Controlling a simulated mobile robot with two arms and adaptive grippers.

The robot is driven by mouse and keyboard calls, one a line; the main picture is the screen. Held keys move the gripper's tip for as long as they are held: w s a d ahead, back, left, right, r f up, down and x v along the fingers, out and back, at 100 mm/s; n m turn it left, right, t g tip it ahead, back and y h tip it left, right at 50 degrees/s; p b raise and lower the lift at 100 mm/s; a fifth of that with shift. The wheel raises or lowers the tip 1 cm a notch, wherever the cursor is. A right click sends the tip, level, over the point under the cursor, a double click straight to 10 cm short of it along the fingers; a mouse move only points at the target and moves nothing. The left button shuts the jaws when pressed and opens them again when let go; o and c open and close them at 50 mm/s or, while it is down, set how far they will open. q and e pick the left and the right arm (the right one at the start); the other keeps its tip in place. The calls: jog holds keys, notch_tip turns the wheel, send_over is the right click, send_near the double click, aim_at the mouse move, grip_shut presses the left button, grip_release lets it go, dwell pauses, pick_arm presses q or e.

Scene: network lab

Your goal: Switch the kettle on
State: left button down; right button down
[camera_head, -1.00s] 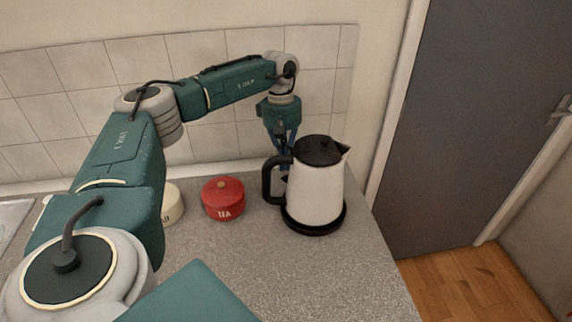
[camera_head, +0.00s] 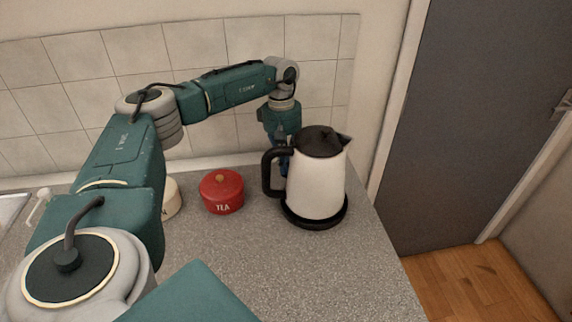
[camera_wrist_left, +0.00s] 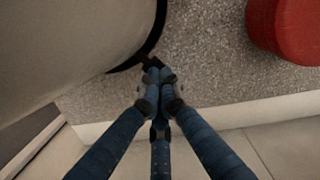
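The white kettle (camera_head: 318,186) with black lid and handle stands upright on its black base (camera_head: 316,219) near the counter's right end. Its pale body (camera_wrist_left: 55,45) fills the upper left of the left wrist view. My left gripper (camera_head: 284,168) is behind the handle on the kettle's left side, partly hidden by the handle and kettle. In the left wrist view its fingertips (camera_wrist_left: 156,78) are together with nothing clearly between them. They are close to a small dark piece by the base's edge; I cannot tell whether they touch it. My right gripper is not in view.
A red tea tin (camera_head: 221,191) stands left of the kettle. A cream tin (camera_head: 171,198) is partly hidden behind my left arm. The tiled wall (camera_head: 240,130) is close behind. The counter's front (camera_head: 310,275) is clear.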

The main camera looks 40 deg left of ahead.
pick_arm(q)
jog(key=shift+w+a+r+p, duration=0.1)
jog(key=shift+w+a+r, duration=0.05)
jog(key=shift+a, duration=0.3)
jog(key=shift+w+a+r+p, duration=0.1)
jog(key=shift+w+a+r, duration=0.1)
jog(key=shift+a, duration=0.3)
jog(key=shift+w+a+r+p, duration=0.1)
jog(key=shift+w+a+r, duration=0.05)
jog(key=shift+a, duration=0.3)
notch_tip(320, 180, up, 12)
jog(key=a, duration=0.1)
jog(key=shift+w, duration=0.2)
